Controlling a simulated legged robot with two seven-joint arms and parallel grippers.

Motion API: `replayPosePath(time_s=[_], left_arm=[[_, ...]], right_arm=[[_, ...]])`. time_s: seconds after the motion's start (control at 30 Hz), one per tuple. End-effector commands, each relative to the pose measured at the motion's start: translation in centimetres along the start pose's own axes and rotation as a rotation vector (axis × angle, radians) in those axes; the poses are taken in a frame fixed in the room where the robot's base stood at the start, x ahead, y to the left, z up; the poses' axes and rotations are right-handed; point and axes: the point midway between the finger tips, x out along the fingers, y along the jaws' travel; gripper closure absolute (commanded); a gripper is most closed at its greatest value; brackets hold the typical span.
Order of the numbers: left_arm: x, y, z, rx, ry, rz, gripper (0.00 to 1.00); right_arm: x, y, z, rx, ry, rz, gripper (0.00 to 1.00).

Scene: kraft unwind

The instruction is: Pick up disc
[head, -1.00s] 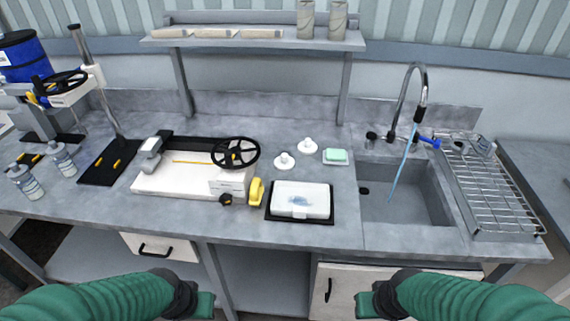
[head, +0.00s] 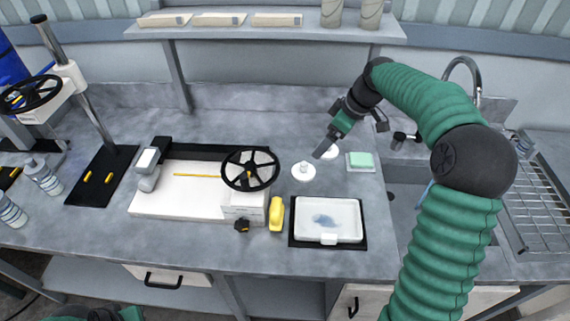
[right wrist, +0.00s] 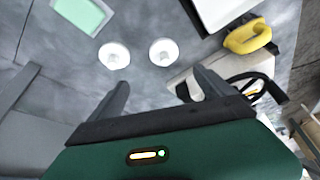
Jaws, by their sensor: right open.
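Two small white discs, each with a raised knob, lie on the grey counter. The nearer one (head: 303,172) is in plain view; the farther one (head: 331,153) is partly hidden behind my right gripper (head: 325,146). In the right wrist view both discs show whole, one near the green block (right wrist: 113,56) and the other toward the yellow tool (right wrist: 163,54). My right gripper (right wrist: 161,82) is open and empty, above the counter, with its fingers pointing toward the discs and apart from them. My left gripper (head: 130,314) is only partly visible at the bottom left edge; its fingers cannot be made out.
A green block on a white dish (head: 360,161) lies right of the discs. A white tray on a black mat (head: 328,220), a yellow tool (head: 276,214) and a device with a black handwheel (head: 250,170) are nearby. A sink (head: 405,200) lies to the right; a shelf (head: 290,33) hangs behind.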

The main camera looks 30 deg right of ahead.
Motion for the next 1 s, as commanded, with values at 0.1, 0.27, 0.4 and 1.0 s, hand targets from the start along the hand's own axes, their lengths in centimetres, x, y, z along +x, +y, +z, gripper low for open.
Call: replayPosePath(time_s=[0.1,0.27,0.4,1.0], left_arm=[[0.2,0.0,0.1,0.0,0.0,0.0,1.0],[0.2,0.0,0.1,0.0,0.0,0.0,1.0],[0.2,0.0,0.0,0.0,0.0,0.0,1.0],[-0.1,0.0,0.0,0.0,0.0,0.0,1.0]], right_arm=[[3.5,-0.2,-0.2,-0.002,-0.004,-0.007,0.08],[7.8,-0.2,-0.4,-0.002,-0.007,-0.007,0.08],[9.7,-0.1,-0.3,0.001,-0.005,-0.003,0.08],[15.2,-0.8,-0.7,0.0,-0.004,0.001,0.08]])
